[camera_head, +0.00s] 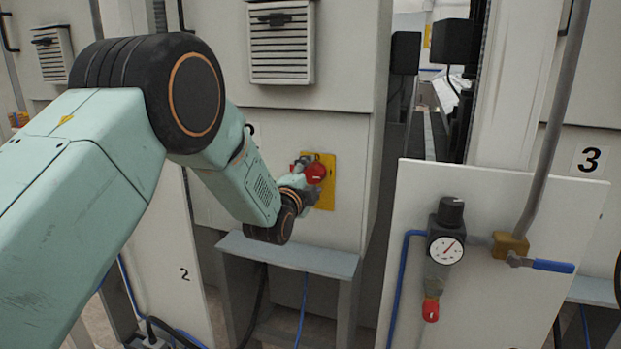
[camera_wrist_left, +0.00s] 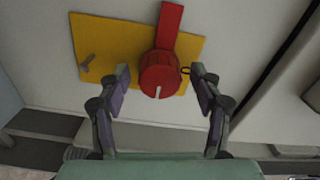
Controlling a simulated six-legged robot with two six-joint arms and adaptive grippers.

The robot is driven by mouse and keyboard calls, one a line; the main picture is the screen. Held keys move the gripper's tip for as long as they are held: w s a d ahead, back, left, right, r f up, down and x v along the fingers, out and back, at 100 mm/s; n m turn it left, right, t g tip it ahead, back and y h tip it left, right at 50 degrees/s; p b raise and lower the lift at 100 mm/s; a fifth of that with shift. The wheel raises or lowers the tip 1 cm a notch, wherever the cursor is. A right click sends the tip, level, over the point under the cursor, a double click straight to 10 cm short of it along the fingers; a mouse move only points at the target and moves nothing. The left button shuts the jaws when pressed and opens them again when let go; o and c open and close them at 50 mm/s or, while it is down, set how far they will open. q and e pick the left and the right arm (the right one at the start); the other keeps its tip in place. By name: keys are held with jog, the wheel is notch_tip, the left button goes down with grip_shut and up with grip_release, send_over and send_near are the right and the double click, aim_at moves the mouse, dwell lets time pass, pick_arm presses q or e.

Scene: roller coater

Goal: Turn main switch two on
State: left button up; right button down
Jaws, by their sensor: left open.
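The main switch is a red rotary knob (camera_head: 316,173) on a yellow plate (camera_head: 326,200) on the grey cabinet front. In the left wrist view the knob (camera_wrist_left: 160,74) has a white mark on its face and a red bar (camera_wrist_left: 170,28) reaching up from it over the yellow plate (camera_wrist_left: 98,40). My left gripper (camera_wrist_left: 160,82) is open, one finger on each side of the knob's lower part, with gaps showing. In the head view my left gripper (camera_head: 305,178) is at the knob and partly hides the plate. My right gripper is not in view.
A panel (camera_head: 500,290) with a pressure gauge (camera_head: 446,249) and a blue-handled valve (camera_head: 553,266) stands at the right. A grey ledge (camera_head: 290,256) lies below the switch. A vent (camera_head: 281,45) is above.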

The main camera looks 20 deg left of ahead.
pick_arm(q)
jog(key=s, duration=1.2)
jog(key=shift+a, duration=0.2)
jog(key=s+f+n+g+b, duration=0.2)
jog(key=s+f+n+g, duration=0.45)
jog(key=f, duration=0.75)
jog(key=s+f+n+g+b, duration=0.25)
jog(key=s+f+n, duration=0.55)
jog(key=f, duration=0.5)
jog(key=s+f+n+g+b, duration=0.1)
jog(key=s+f+g+b, duration=0.2)
jog(key=s+f, duration=0.7)
jog(key=s+f+n+g+b, duration=0.1)
jog(key=s+f+g+b, duration=0.2)
jog(key=s+f+g, duration=0.3)
jog(key=s+f, duration=0.2)
jog(key=s, duration=0.5)
jog(key=s+f, duration=0.3)
jog(key=s, duration=0.3)
jog(key=shift+s+f+y, duration=0.25)
jog(key=shift+s+y, duration=0.05)
jog(key=shift+s, duration=0.1)
jog(key=shift+a, duration=0.15)
